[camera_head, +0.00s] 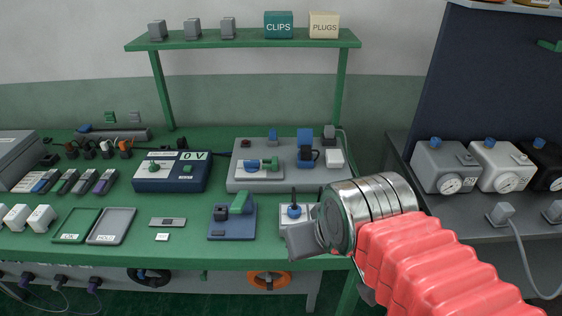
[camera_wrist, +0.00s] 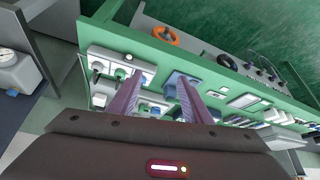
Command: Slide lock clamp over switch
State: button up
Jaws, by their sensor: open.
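My gripper (camera_head: 300,240) is at the front right of the green workbench, in front of a white plate (camera_head: 312,208) with a blue knob (camera_head: 294,211), and partly hides it. In the wrist view my gripper (camera_wrist: 158,78) has its two purple-grey fingers apart with nothing held between them. Behind, a grey panel (camera_head: 243,182) holds a green and blue valve-like part, a tall blue block (camera_head: 305,138) and a white block. I cannot tell which part is the lock clamp or the switch.
A blue box reading 0 V (camera_head: 172,172), two shallow trays (camera_head: 111,226) and several connectors stand on the bench (camera_head: 180,258). A shelf (camera_head: 245,43) bears CLIPS and PLUGS boxes. Gauge boxes (camera_head: 447,167) stand on the right-hand grey table.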

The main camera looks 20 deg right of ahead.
aim_at(274, 162)
jog(key=k, duration=0.6)
jog(key=u, duration=0.65)
jog(key=i, duration=1.6)
jog(key=z, duration=0.2)
